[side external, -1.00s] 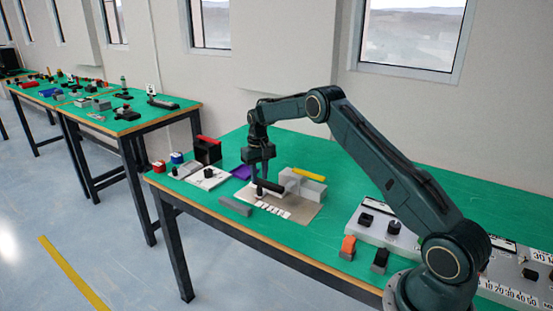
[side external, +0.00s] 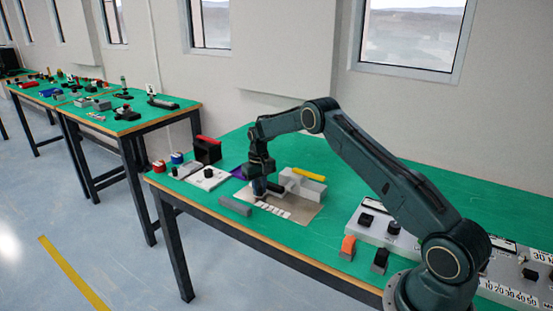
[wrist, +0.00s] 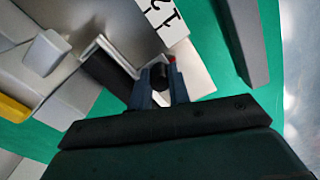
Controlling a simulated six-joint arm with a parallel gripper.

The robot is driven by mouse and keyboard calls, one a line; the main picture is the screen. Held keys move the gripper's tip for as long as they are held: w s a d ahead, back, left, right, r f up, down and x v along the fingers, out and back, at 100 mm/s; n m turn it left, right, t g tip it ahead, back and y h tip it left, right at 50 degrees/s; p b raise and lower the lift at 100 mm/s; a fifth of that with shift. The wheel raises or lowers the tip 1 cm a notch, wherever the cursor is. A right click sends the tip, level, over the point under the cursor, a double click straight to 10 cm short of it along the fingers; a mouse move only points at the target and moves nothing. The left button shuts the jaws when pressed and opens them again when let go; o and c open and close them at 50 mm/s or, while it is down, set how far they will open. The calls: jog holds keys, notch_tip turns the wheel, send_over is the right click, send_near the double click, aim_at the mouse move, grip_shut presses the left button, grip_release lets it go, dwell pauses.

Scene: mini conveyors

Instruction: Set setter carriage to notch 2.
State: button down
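The setter carriage shows in the wrist view as a dark rounded knob (wrist: 158,73), with a small red mark beside it. It sits at the end of a dark bar (wrist: 104,66) on a pale base. A white notch label strip (wrist: 164,22) with black figures runs near it; the strip also shows in the side view (side external: 275,210). My gripper (wrist: 160,88) is down at the knob, one blue-grey finger on each side. A gap shows between the fingers; contact with the knob is unclear. In the side view my gripper (side external: 260,193) hides the knob.
A grey block with a yellow bar (side external: 308,174) stands right behind the setter. A loose grey bar (side external: 235,206) lies in front left. A white box with a black knob (side external: 208,178) stands left. Orange and black switches (side external: 348,243) are at the right.

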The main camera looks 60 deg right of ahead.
aim_at(274, 202)
jog(key=shift+s, duration=0.1)
jog(key=shift+s, duration=2.95)
jog(key=c, duration=1.6)
grip_release()
notch_tip(274, 202, up, 14)
jog(key=shift+f, duration=0.1)
